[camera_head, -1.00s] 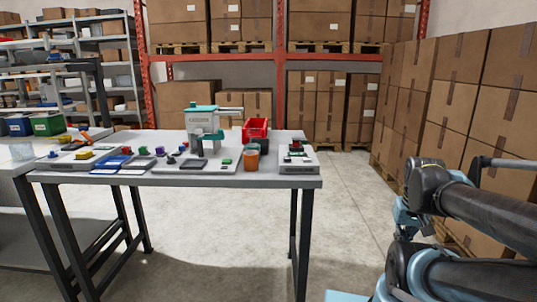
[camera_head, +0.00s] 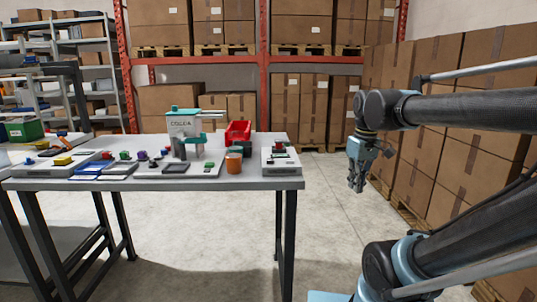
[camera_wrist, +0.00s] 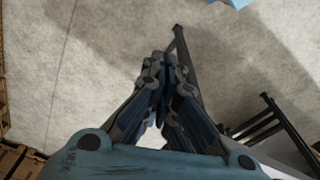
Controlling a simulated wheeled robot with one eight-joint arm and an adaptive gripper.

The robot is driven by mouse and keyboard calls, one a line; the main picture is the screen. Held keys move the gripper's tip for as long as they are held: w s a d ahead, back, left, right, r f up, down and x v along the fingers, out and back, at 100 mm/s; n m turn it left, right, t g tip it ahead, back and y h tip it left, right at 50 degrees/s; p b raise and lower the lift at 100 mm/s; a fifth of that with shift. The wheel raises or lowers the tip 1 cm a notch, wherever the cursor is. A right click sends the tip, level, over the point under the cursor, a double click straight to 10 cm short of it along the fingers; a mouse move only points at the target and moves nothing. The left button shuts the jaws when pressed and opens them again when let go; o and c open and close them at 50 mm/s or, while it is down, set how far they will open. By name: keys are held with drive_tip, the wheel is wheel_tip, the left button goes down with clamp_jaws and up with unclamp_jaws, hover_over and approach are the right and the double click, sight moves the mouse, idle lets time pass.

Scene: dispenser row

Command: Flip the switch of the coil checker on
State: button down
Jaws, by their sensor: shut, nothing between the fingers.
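My gripper (camera_head: 355,188) hangs in the air to the right of the table, over bare floor, pointing down. In the wrist view its fingers (camera_wrist: 163,62) are together with nothing between them, above the concrete floor. No device in view carries a readable coil checker name. A pale box with black and red parts on top (camera_head: 281,161) sits at the table's right end, the device closest to my gripper and well apart from it. Other flat panels with small coloured parts (camera_head: 62,165) lie at the left. The switches are too small to make out.
The grey table (camera_head: 150,184) holds a white and teal dispenser (camera_head: 186,128), an orange cup (camera_head: 234,163) and a red bin (camera_head: 238,132). Stacked cartons (camera_head: 464,130) stand at the right. The floor (camera_head: 335,200) between table and cartons is clear.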

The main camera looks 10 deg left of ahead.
drive_tip(key=w+a+r+n+g, duration=0.1)
drive_tip(key=w+a+r+n, duration=0.6)
drive_tip(key=a+r, duration=0.55)
wheel_tip(320, 180, up, 7)
drive_tip(key=n+g+h, duration=0.1)
drive_tip(key=n+g, duration=0.1)
drive_tip(key=n, duration=0.5)
hover_over(270, 160)
drive_tip(key=w+a, duration=0.1)
drive_tip(key=a, duration=0.1)
drive_tip(key=shift+w+d, duration=0.15)
drive_tip(key=shift+d, duration=0.05)
drive_tip(key=shift+f, duration=0.15)
drive_tip(key=f, duration=0.4)
drive_tip(key=s+f, duration=0.1)
drive_tip(key=f, duration=0.4)
drive_tip(key=s+f, duration=0.1)
drive_tip(key=f, duration=0.3)
drive_tip(key=shift+d+f, duration=0.25)
drive_tip(key=shift+f, duration=0.1)
